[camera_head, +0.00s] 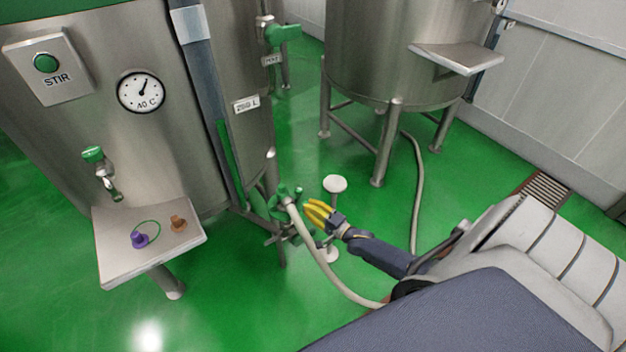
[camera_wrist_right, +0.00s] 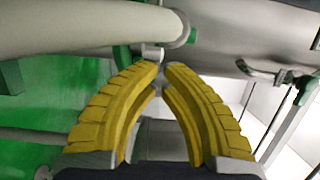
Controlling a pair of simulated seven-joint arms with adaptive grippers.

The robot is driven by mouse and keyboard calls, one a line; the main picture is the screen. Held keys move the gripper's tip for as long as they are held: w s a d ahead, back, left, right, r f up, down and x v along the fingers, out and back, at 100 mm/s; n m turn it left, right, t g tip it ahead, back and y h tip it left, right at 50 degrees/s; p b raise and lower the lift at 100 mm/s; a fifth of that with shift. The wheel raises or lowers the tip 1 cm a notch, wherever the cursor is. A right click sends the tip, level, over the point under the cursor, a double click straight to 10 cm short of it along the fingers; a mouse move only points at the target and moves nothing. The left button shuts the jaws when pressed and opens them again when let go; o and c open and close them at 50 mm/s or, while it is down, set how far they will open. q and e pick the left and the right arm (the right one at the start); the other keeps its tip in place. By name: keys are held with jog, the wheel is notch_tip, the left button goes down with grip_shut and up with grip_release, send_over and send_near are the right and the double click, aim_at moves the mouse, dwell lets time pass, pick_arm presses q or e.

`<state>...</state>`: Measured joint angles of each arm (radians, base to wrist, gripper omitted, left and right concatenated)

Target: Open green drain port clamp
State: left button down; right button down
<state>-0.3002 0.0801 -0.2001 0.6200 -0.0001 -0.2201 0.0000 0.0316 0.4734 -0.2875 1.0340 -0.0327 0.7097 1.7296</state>
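The green drain port clamp (camera_head: 283,197) sits low on the near steel tank, where a pale hose (camera_head: 316,250) joins the drain outlet. Green also shows beside the hose end in the right wrist view (camera_wrist_right: 190,35). My right gripper (camera_head: 306,212) has yellow fingers and reaches in from the right, just right of the clamp and hose. In the right wrist view its fingertips (camera_wrist_right: 162,66) are close together with a narrow gap and nothing seen held between them. A small metal part lies just past the tips; contact is unclear. My left gripper is not in view.
The near tank (camera_head: 190,100) has a side shelf (camera_head: 120,245) with a purple part (camera_head: 139,240) and a brown part (camera_head: 178,223). A white-topped stand (camera_head: 335,184) is close behind my right gripper. Another legged tank (camera_head: 390,60) stands behind. Green floor is open at front left.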

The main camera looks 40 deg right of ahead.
aim_at(289, 206)
jog(key=shift+x, duration=3)
jog(key=shift+a, duration=0.15)
